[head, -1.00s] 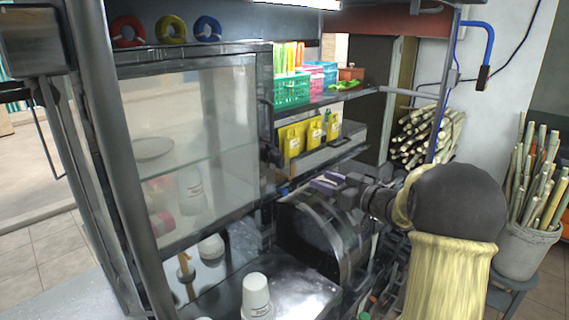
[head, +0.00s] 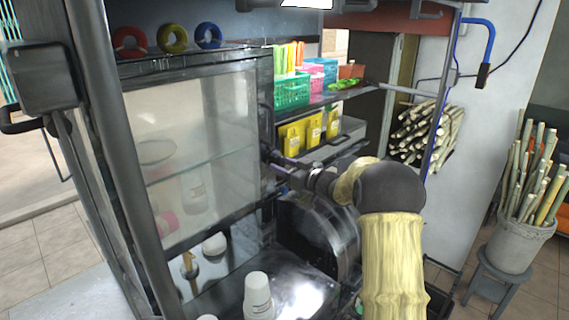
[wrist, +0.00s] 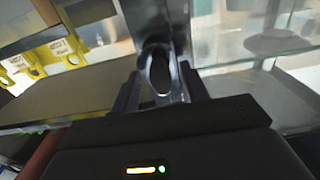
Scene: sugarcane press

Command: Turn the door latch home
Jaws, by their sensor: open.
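The glass-doored cabinet (head: 262,110) stands at centre left with its dark-framed door closed or nearly so; I cannot tell exactly. The door latch (wrist: 158,72), a dark rounded knob or lever, shows on the door's edge post in the wrist view. My gripper (wrist: 160,92) is open, with one finger on each side of the latch. I cannot tell whether either finger touches it. In the head view my gripper (head: 275,165) is at the right edge of the door, and it mostly hides the latch there.
Yellow packets (head: 292,142) stand in a tray on the shelf right of the door, with a green basket (head: 291,92) above. The round dark press housing (head: 318,230) lies below my arm. White cups (head: 257,292) stand on the metal counter. A bucket of cane (head: 517,245) stands far right.

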